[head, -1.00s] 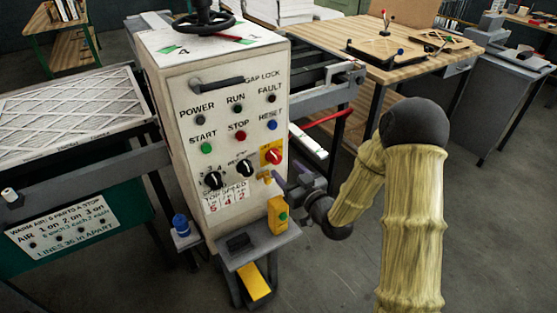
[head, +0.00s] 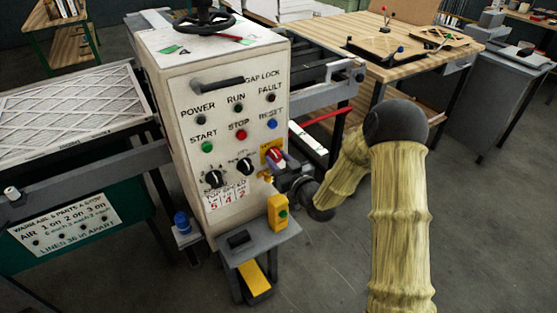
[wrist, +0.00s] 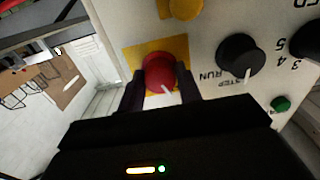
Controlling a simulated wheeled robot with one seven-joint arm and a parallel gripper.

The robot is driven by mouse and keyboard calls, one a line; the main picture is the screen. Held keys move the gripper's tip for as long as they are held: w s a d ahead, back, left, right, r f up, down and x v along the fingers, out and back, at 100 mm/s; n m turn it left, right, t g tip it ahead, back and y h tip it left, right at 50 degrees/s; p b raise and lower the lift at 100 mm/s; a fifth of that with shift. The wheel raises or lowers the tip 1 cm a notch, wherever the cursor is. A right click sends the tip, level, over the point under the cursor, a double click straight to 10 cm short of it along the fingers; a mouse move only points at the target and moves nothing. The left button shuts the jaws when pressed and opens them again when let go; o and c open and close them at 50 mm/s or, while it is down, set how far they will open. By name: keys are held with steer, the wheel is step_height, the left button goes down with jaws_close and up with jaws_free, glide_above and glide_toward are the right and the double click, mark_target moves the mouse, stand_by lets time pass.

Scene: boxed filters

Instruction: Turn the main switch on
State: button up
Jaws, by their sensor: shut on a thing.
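The main switch (head: 275,155) is a red rotary knob on a yellow plate, on the right side of the white control panel (head: 215,140). In the wrist view the red knob (wrist: 160,73) shows with a white pointer mark at its lower edge. My gripper (head: 281,164) is at the knob, and in the wrist view its two dark fingers (wrist: 160,88) stand on either side of the knob, shut on it. In the head view the fingers partly cover the knob. The knob's labels cannot be read.
Two black selector knobs (head: 245,167) sit left of the switch. A brass padlock (head: 266,177) hangs just below it. A yellow box with a green button (head: 278,212) stands on a small grey shelf (head: 250,243). Open floor lies to the right.

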steer(key=shift+m, duration=0.4)
steer(key=m+b, duration=0.1)
steer(key=m, duration=0.2)
steer(key=shift+m+b, duration=0.3)
steer(key=shift+b, duration=0.1)
steer(key=m, duration=0.4)
steer(key=shift+r+m, duration=0.1)
steer(key=shift+m, duration=0.2)
steer(key=m, duration=0.4)
steer(key=shift+d, duration=0.1)
steer(key=m, duration=0.5)
steer(key=o, duration=1)
